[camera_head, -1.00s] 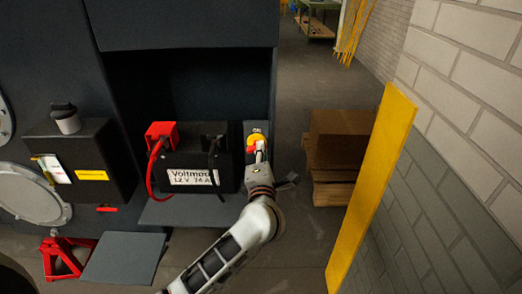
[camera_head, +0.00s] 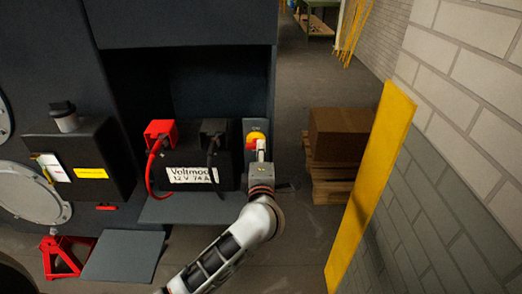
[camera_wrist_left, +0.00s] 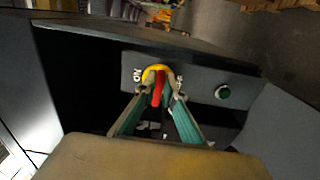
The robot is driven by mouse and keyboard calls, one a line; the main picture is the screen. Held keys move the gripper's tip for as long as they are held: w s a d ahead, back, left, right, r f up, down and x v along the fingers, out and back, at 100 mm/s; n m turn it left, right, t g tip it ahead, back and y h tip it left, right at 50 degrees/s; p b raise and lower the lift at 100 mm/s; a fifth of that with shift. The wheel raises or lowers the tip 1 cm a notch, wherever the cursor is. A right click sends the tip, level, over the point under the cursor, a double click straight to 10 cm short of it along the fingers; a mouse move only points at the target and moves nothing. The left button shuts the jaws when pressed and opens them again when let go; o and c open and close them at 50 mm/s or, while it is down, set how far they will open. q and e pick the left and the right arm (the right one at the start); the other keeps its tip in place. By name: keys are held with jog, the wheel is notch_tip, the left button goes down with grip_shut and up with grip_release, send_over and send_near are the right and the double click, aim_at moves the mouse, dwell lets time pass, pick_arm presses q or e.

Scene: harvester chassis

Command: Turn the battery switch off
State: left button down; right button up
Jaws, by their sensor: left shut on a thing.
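The battery switch has a red handle (camera_wrist_left: 158,92) on a yellow disc (camera_wrist_left: 154,70), set on a grey plate. In the wrist view the ON lettering is left of the disc and the OFF lettering right of it. The handle points down the picture between the fingers. The yellow disc (camera_head: 256,135) also shows in the head view, right of the battery. My left gripper (camera_head: 261,150) is at the switch, its fingers (camera_wrist_left: 160,98) shut on the red handle and partly covering it. My right gripper is in neither view.
The black battery (camera_head: 192,177) with red and black terminal covers stands just left of the switch. A green round button (camera_wrist_left: 222,92) is right of it in the wrist view. A yellow board (camera_head: 370,190) and a cardboard box (camera_head: 340,135) on a pallet stand to the right.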

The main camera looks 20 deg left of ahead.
pick_arm(q)
jog(key=c, duration=2.1)
grip_release()
jog(key=shift+r, duration=0.15)
jog(key=shift+c, duration=0.2)
jog(key=shift+w, duration=0.1)
jog(key=v, duration=1.2)
jog(key=shift+a, duration=0.1)
